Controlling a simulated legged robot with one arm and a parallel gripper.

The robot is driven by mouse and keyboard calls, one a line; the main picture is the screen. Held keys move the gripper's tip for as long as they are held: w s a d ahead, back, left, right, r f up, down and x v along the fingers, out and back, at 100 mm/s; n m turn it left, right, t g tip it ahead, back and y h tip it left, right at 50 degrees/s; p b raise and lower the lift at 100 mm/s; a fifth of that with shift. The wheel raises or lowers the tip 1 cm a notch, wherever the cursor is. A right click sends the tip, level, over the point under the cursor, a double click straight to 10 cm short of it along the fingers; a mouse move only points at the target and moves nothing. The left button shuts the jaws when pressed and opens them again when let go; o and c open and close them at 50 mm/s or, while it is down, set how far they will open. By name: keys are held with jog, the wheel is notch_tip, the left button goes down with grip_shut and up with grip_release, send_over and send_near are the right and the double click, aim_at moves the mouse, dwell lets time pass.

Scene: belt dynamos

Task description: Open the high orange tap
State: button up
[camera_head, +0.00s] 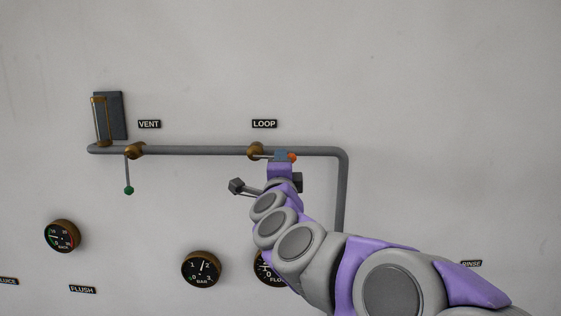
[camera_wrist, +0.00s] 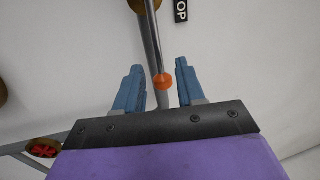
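The high orange tap is the brass valve (camera_head: 255,151) under the LOOP label, on the upper grey pipe. Its thin lever points right along the pipe and ends in an orange ball knob (camera_head: 292,158). In the wrist view the knob (camera_wrist: 163,81) and lever (camera_wrist: 151,40) lie between the two blue fingers of my gripper (camera_wrist: 158,78). The fingers are apart with a gap on each side of the knob. In the head view my gripper (camera_head: 283,156) is at the knob and partly covers the lever end.
Left on the same pipe (camera_head: 200,150) is the VENT valve (camera_head: 134,151), its lever hanging down to a green knob (camera_head: 129,190). A sight glass (camera_head: 101,120) stands at the pipe's left end. Gauges (camera_head: 202,268) sit below; my arm partly hides one. The wall above the pipe is mostly clear.

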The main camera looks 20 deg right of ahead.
jog(key=v, duration=1.1)
jog(key=shift+s+f+b, duration=0.15)
jog(key=shift+s+b, duration=0.1)
jog(key=shift+b, duration=0.2)
jog(key=shift+d, duration=0.1)
jog(key=s+a+f+n+g+y+b, duration=0.3)
jog(key=a+f+n+y+b, duration=0.15)
jog(key=a+f+n, duration=0.4)
jog(key=s+a+f+n+g+y+b, duration=0.25)
jog(key=a+f+n+y, duration=0.3)
jog(key=f, duration=0.65)
jog(key=s+f+n+g+b, duration=0.3)
jog(key=s+f+g, duration=0.15)
jog(key=f, duration=0.45)
jog(key=s+d+f+n+g+h+b, duration=0.2)
jog(key=s+d+f+g, duration=0.3)
jog(key=s+f, duration=0.5)
jog(key=s+d+f+n+g+h+b, duration=0.1)
jog(key=s+d+f+g+b, duration=0.3)
jog(key=s+f, duration=0.6)
jog(key=s+d+n+g, duration=0.1)
jog(key=s+d+g, duration=0.1)
jog(key=s, duration=0.3)
jog(key=shift+s+d+f+h+b, duration=0.3)
jog(key=shift+f+h+b, duration=0.05)
jog(key=shift+h, duration=0.05)
